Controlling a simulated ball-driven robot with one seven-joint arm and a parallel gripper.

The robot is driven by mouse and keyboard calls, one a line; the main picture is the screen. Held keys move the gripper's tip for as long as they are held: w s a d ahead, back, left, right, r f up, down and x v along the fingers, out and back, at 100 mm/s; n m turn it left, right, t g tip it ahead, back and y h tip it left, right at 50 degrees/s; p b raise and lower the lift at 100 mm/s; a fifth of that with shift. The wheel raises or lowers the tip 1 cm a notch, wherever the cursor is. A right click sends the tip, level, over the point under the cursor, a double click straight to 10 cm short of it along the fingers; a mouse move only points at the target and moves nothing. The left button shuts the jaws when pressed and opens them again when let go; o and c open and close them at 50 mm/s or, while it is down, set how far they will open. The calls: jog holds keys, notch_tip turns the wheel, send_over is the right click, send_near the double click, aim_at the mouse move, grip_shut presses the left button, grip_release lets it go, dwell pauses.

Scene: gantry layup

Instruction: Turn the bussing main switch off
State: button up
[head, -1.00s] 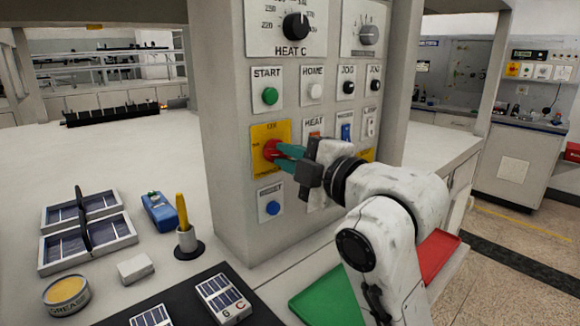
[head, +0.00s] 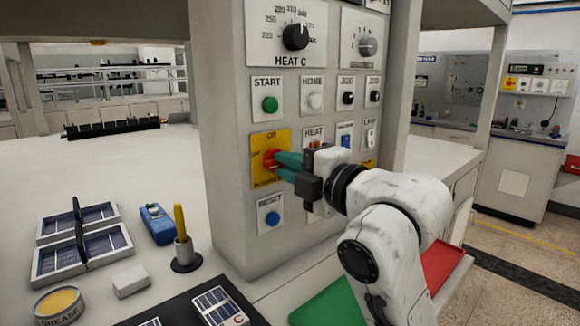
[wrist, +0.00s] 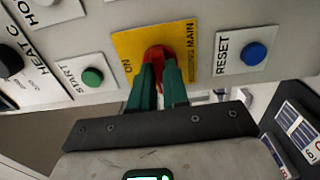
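The bussing main switch is a red rotary knob (head: 270,161) on a yellow plate (head: 258,143) on the front of the grey panel column. In the wrist view, the fingers (wrist: 158,75) flank the knob closely. They partly hide it, so I cannot tell exactly where its handle points.
A green START button (head: 270,104) sits above the switch and a blue RESET button (head: 272,218) below it. Heat, jog and lamp controls lie to the right, partly behind my gripper. A yellow marker in a holder (head: 182,240) and a grease tin (head: 59,305) stand on the bench.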

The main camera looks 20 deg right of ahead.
jog(key=o, duration=0.5)
jog(key=shift+c, duration=0.2)
jog(key=b+v, duration=0.4)
jog(key=v, duration=0.4)
jog(key=shift+s+d+f, duration=0.2)
jog(key=shift+s+f, duration=0.05)
jog(key=shift+s+b, duration=0.2)
jog(key=shift+b, duration=1.05)
jog(key=b+v, duration=0.1)
jog(key=b, duration=0.4)
jog(key=shift+s+r+b, duration=0.15)
jog(key=shift+s+b, duration=0.15)
jog(key=shift+s, duration=0.05)
jog(key=shift+r, duration=0.1)
